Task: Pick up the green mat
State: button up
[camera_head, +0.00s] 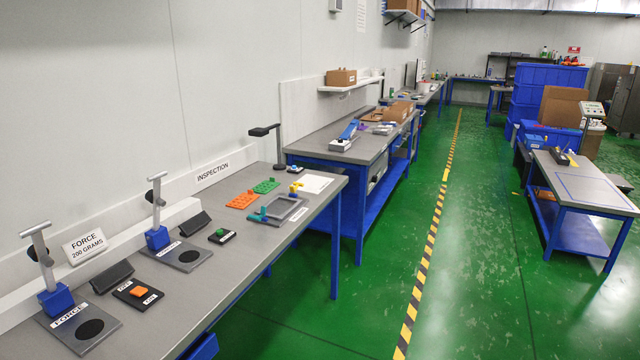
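The green mat (265,186) lies flat on the grey inspection table (200,282), towards its far end near the wall. It is small and has raised bumps on top. An orange mat (242,200) of similar kind lies just to its left and nearer. A grey frame-like tray (283,208) lies to its right and nearer, and a white sheet (314,184) lies farther right. Nothing covers the green mat. My gripper is not in view.
Two force stands (158,237) (55,301) with blue bases stand along the table's wall side. A black plate with a green button (221,236) lies in the middle. A black lamp-like stand (278,150) rises behind the mats. Green floor right of the table is open.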

aim_at(266, 186)
jog(key=i, duration=1.55)
jog(key=i+u, duration=0.15)
jog(key=i, duration=0.6)
jog(key=i+l+u, duration=0.1)
jog(key=i, duration=0.65)
jog(key=i+l+u, duration=0.25)
jog(key=i+u, duration=0.15)
jog(key=i+l+u, duration=0.4)
jog(key=i, duration=0.15)
